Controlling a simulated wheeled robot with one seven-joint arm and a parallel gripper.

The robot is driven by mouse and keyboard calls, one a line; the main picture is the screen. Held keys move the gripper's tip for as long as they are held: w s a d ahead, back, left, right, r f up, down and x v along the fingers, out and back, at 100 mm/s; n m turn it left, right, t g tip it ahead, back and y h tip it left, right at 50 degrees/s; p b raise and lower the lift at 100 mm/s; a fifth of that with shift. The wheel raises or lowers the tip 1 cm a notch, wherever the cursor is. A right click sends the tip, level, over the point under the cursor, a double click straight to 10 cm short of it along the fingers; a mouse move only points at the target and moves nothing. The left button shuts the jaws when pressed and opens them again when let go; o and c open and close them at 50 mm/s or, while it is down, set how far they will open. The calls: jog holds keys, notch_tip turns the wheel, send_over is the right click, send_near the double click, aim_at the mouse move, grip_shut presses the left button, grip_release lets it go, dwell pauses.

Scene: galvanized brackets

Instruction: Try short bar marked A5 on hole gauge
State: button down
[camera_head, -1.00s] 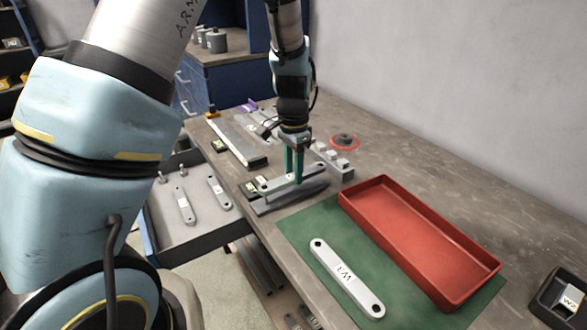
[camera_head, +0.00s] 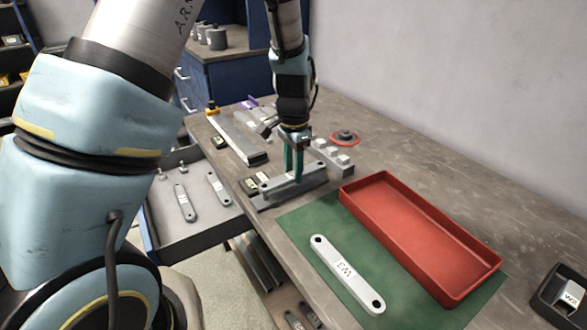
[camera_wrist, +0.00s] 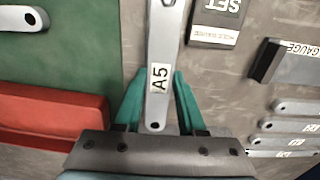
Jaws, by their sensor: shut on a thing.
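My gripper (camera_head: 293,176) is shut on a pale grey bar (camera_head: 312,177) and holds it level. In the wrist view, the bar (camera_wrist: 164,35) carries the label A5 and runs between the teal fingers (camera_wrist: 157,100), with a hole at its near end. Directly under it in the head view is a low dark grey plate (camera_head: 262,205), which I take for the hole gauge. The bar and fingers hide much of it. I cannot tell whether the bar rests on it or whether the holes line up. A long block (camera_wrist: 298,65) at right in the wrist view is marked GAUGE.
A red tray (camera_head: 398,262) and a bar marked W3 (camera_head: 345,272) lie on the green mat (camera_head: 300,240). A stepped grey block (camera_head: 333,157) stands close behind my gripper. A long bar (camera_head: 235,138) lies to the left. A drawer holding two bars (camera_head: 182,203) is beside the bench.

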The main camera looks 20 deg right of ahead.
jog(key=shift+f+b, duration=0.85)
jog(key=shift+f, duration=0.5)
dwell(1.6)
jog(key=shift+c, duration=2.1)
grip_release()
notch_tip(320, 180, up, 11)
jog(key=shift+f+b, duration=0.1)
jog(key=shift+b, duration=1)
jog(key=shift+a, duration=0.1)
